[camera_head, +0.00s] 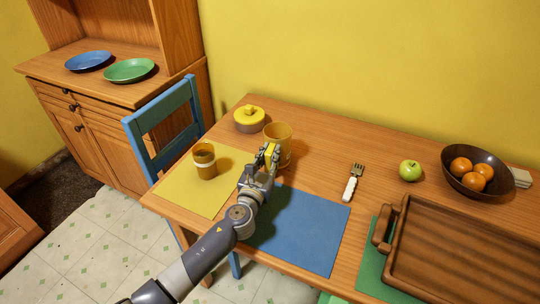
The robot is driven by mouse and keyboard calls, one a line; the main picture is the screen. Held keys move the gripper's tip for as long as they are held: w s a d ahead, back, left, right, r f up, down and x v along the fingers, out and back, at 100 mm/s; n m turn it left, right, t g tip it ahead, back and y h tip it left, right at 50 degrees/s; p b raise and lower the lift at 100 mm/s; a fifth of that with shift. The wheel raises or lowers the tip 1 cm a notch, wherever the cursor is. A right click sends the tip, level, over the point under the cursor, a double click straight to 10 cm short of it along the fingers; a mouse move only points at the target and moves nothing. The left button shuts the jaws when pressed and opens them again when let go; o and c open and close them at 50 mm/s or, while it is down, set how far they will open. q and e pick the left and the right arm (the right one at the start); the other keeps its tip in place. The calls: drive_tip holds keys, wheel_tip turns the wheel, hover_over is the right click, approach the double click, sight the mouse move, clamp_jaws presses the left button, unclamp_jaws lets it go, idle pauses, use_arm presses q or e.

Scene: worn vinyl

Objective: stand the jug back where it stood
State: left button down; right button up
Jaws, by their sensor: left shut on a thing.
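The amber jug (279,131) is upright near the back of the wooden table, just behind the blue placemat. My left gripper (271,153) is shut on the jug at its near side. The gripper covers the jug's lower front, and I cannot tell whether its base touches the table. My right gripper is not in view.
A lidded yellow and brown pot (249,121) is left of the jug. A fork (353,181), green apple (410,170), bowl of oranges (499,170) and brown tray (455,280) lie right.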

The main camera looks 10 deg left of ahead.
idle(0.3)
use_arm(q)
drive_tip(key=c, duration=1.4)
unclamp_jaws()
drive_tip(key=shift+o, duration=0.2)
drive_tip(key=shift+f, duration=0.2)
drive_tip(key=shift+s+r, duration=0.1)
drive_tip(key=shift+s+p, duration=0.3)
drive_tip(key=shift+s, duration=1.05)
drive_tip(key=shift+s+a+p, duration=0.2)
drive_tip(key=shift+s+p, duration=0.15)
drive_tip(key=shift+s, duration=2.2)
